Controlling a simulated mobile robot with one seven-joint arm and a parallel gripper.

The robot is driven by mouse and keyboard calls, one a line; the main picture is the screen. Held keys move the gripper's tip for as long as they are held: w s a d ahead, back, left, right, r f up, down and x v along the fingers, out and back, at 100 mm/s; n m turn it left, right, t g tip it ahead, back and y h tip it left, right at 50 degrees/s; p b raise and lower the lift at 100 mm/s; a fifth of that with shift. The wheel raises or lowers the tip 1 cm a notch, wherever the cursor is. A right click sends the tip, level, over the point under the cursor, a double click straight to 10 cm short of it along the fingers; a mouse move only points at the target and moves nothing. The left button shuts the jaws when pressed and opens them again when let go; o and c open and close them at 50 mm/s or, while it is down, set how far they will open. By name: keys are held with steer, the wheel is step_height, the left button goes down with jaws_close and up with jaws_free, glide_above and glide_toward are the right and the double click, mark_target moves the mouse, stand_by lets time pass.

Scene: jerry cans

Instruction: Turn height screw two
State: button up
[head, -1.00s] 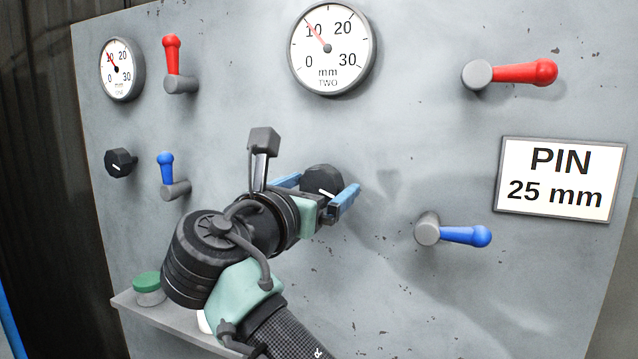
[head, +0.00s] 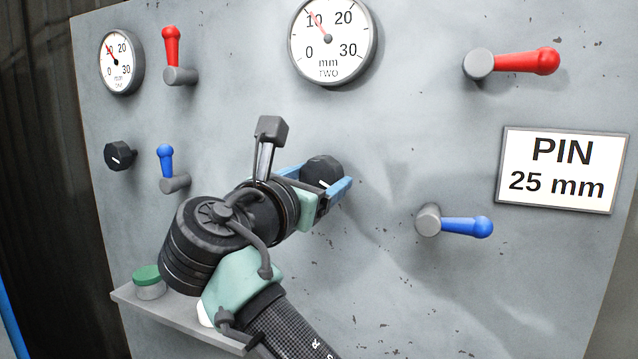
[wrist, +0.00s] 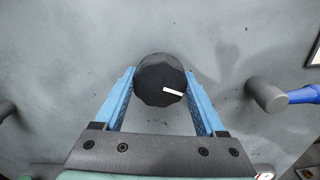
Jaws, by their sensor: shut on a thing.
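Height screw two is a black faceted knob (head: 322,171) with a white mark, on the grey panel below the gauge marked TWO (head: 332,40). That gauge's red needle points near 10 mm. My gripper (head: 318,185) has its blue fingers on either side of the knob and is shut on it. In the wrist view the knob (wrist: 160,78) sits between the fingertips, its white mark pointing right and slightly down. The fingers hide parts of the knob's sides.
A blue lever (head: 460,226) sticks out right of the knob, and a red lever (head: 515,62) above it. A sign (head: 561,170) reads PIN 25 mm. At left are a smaller gauge (head: 120,62), another knob (head: 119,155) and two levers. A small shelf (head: 180,318) holds a green-lidded jar (head: 148,282).

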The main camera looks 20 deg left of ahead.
steer(key=m+b, duration=0.2)
steer(key=m, duration=0.2)
steer(key=shift+f+b, duration=0.1)
steer(key=shift+b, duration=0.2)
steer(key=m+b, duration=0.2)
steer(key=m, duration=0.3)
steer(key=shift+m, duration=0.4)
steer(key=m+b, duration=0.2)
steer(key=m, duration=0.2)
steer(key=shift+m, duration=0.3)
steer(key=m+b, duration=0.1)
steer(key=m, duration=0.3)
steer(key=shift+m, duration=0.3)
steer(key=m+b, duration=0.1)
steer(key=m, duration=0.5)
steer(key=m+b, duration=0.1)
steer(key=m, duration=0.5)
steer(key=shift+m, duration=0.3)
